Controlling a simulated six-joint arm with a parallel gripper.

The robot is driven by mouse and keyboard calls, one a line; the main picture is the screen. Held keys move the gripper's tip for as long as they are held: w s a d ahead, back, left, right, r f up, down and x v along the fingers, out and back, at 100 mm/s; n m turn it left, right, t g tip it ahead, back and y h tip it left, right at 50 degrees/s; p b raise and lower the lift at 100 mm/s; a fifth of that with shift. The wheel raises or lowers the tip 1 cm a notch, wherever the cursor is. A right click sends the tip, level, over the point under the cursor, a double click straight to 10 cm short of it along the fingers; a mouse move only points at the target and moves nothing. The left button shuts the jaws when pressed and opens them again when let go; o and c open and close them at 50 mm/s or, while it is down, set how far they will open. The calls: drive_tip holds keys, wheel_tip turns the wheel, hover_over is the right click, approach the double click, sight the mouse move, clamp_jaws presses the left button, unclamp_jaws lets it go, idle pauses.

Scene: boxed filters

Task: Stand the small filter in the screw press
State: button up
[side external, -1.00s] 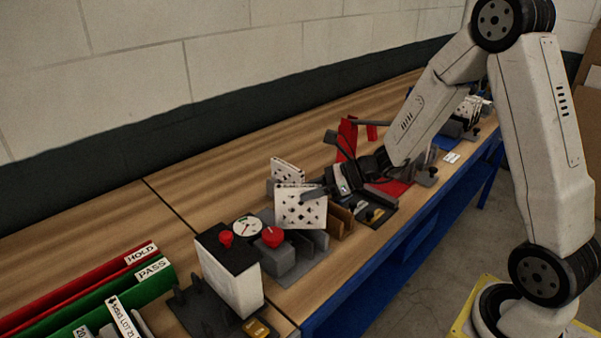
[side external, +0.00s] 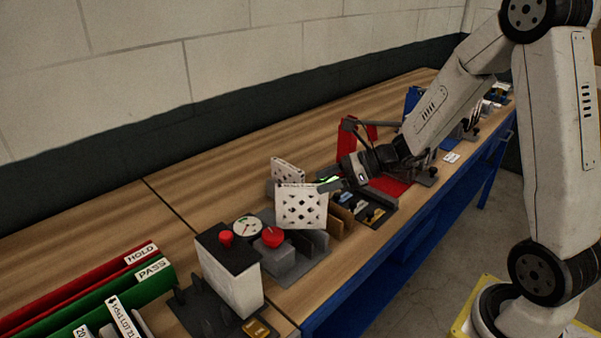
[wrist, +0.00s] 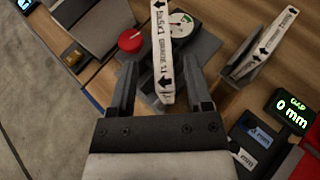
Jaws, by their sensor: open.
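A white pleated filter (side external: 301,209) with a dark lattice face stands upright at the grey slotted fixture with the gauge. In the wrist view its labelled edge (wrist: 162,50) lies between my open fingers, with space on both sides. My gripper (side external: 328,186) is open and empty at the filter's upper right edge in the side view. A second white filter (side external: 287,170) stands behind, in a grey holder; its edge also shows in the wrist view (wrist: 265,44). I cannot tell which one is the small filter. The red frame (side external: 347,137) may be the screw press; my arm partly covers it.
A dial gauge (side external: 247,227) and red knob (side external: 272,237) sit close to the filter. A display (wrist: 292,110) reads GAP 0 mm. A white box with a black top (side external: 229,268) and red and green bins stand at left. The bench's back left is clear.

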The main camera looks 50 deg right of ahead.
drive_tip(key=v, duration=0.8)
drive_tip(key=shift+s, duration=0.1)
idle(0.4)
drive_tip(key=s+a+f+n+g+h, duration=0.3)
drive_tip(key=f+n+h, duration=0.1)
drive_tip(key=n, duration=0.9)
drive_tip(key=s+a+f+n+g+h, duration=0.3)
drive_tip(key=s+a+f+n+h, duration=0.1)
drive_tip(key=n, duration=1)
drive_tip(key=shift+s+a+f+g+h, duration=0.25)
drive_tip(key=shift+f+g+h, duration=0.2)
drive_tip(key=shift+h, duration=0.25)
